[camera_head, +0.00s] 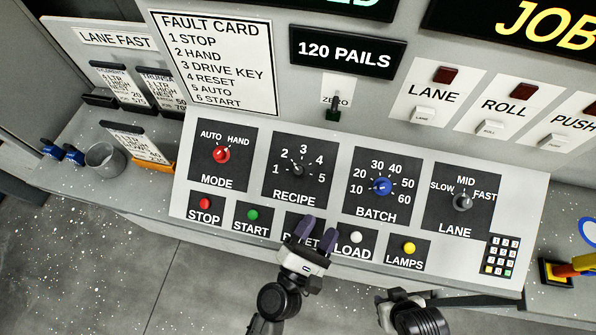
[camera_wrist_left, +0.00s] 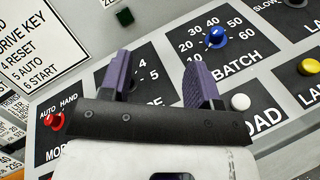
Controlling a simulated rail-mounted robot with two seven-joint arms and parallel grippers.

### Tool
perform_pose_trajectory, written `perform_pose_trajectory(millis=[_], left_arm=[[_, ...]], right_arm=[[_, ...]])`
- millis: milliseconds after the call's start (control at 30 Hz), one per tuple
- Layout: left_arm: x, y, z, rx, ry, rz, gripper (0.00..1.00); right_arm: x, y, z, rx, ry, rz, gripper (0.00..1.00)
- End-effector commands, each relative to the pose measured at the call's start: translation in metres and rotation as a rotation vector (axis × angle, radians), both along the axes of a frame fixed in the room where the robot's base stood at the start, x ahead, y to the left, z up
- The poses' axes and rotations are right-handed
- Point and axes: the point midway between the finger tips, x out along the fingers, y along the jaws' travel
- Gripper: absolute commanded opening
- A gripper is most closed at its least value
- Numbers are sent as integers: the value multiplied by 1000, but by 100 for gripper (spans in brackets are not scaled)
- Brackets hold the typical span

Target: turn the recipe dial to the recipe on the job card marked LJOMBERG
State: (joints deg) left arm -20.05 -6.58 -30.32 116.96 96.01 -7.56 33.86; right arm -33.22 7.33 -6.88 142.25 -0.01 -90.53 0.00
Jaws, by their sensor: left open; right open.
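The recipe dial (camera_head: 298,170) is a small dark knob on the RECIPE plate, with numbers 1 to 5 around it. Its pointer is too small to read. My left gripper (camera_head: 317,230) is open and empty, its purple fingers over the lower buttons, below and apart from the dial. In the left wrist view its fingers (camera_wrist_left: 160,80) stand in front of the RECIPE plate and hide the knob; 4 and 5 show between them. My right gripper (camera_head: 385,300) is at the panel's front edge, open, its fingers hardly visible. Job cards (camera_head: 138,142) stand at the left; the name LJOMBERG is not readable.
The red MODE dial (camera_head: 221,155) is left of the recipe dial, the blue BATCH dial (camera_head: 381,187) right of it, and the LANE dial (camera_head: 462,202) further right. Push buttons line the panel's lower edge. A grey cup (camera_head: 105,160) stands on the left ledge.

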Motion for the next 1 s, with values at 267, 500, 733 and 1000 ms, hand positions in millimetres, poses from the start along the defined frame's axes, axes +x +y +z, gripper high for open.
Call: perform_pose_trajectory(millis=[267, 500, 733, 1000], left_arm=[[25, 50, -38, -432, 392, 261, 57], [30, 60, -44, -559, 458, 311, 57], [60, 56, -42, -567, 457, 308, 57], [111, 49, -43, -564, 456, 308, 57]], right_arm=[[0, 1, -1, 5, 2, -4, 43], [0, 3, 0, 10, 3, -6, 43], [0, 3, 4, 11, 4, -8, 43], [0, 3, 7, 10, 3, -7, 43]])
